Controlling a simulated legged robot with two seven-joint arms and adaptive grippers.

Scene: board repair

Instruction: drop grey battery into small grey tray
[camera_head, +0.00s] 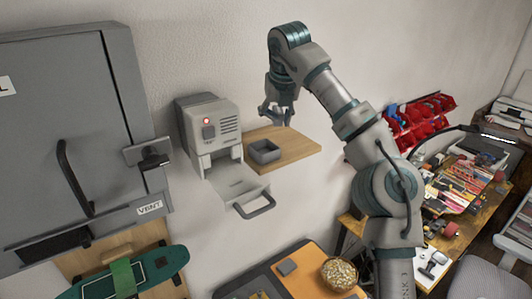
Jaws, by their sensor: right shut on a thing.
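The small grey tray (264,151) is a shallow open box on the wooden wall shelf, beside the grey wall machine. My right gripper (276,116) is above the tray and slightly to its right in the picture, pointing down. It is shut on what seems to be the grey battery, which is too small and too covered by the fingers to make out clearly. There is a visible gap between the gripper and the tray. My left gripper is not in view.
The wooden shelf (298,147) has bare room right of the tray.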

